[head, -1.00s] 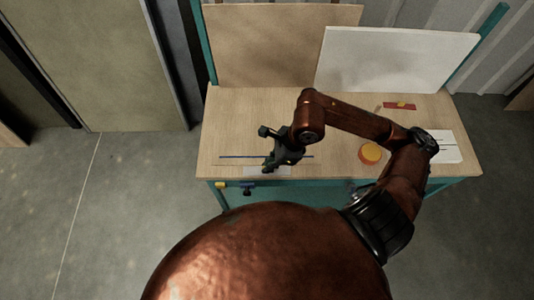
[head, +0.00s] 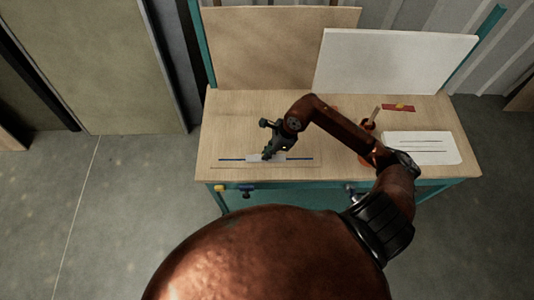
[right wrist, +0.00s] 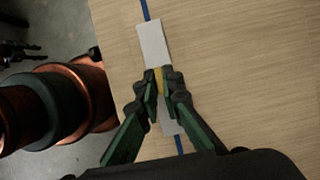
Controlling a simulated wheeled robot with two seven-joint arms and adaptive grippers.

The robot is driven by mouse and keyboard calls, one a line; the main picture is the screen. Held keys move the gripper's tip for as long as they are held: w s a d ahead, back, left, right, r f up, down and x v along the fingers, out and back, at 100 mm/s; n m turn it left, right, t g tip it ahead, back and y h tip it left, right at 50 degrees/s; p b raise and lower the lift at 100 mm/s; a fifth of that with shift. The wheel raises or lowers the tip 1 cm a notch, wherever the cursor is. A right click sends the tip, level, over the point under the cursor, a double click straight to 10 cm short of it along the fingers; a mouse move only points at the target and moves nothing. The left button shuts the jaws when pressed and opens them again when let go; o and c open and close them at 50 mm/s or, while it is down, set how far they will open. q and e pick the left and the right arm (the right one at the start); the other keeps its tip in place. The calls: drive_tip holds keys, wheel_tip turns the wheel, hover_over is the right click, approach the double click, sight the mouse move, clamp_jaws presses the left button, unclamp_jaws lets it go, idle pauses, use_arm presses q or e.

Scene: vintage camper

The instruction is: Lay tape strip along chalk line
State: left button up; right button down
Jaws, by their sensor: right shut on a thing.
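The pale grey-white tape strip (head: 252,158) lies over the middle of the blue chalk line (head: 231,159), near the table's front edge. In the right wrist view the strip (right wrist: 153,43) runs roughly along the line, and blue (right wrist: 146,9) shows beyond both ends. My right gripper (head: 268,155) is at the strip's middle. Its fingers (right wrist: 160,85) are shut on the strip, with a small yellow part between them; they hide part of the strip. Whether the strip touches the wood throughout I cannot tell.
A white sheet with dark lines (head: 423,147) lies at the right of the wooden table (head: 225,120). A red item with yellow (head: 399,107) lies at the back right. Two panels lean behind.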

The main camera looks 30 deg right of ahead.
drive_tip(key=shift+f, duration=0.25)
drive_tip(key=shift+f, duration=0.25)
drive_tip(key=c, duration=2.1)
unclamp_jaws()
drive_tip(key=shift+r, duration=0.15)
drive_tip(key=shift+r, duration=0.15)
drive_tip(key=shift+d+r, duration=0.1)
drive_tip(key=shift+r, duration=0.2)
drive_tip(key=v, duration=1.1)
drive_tip(key=shift+s, duration=0.15)
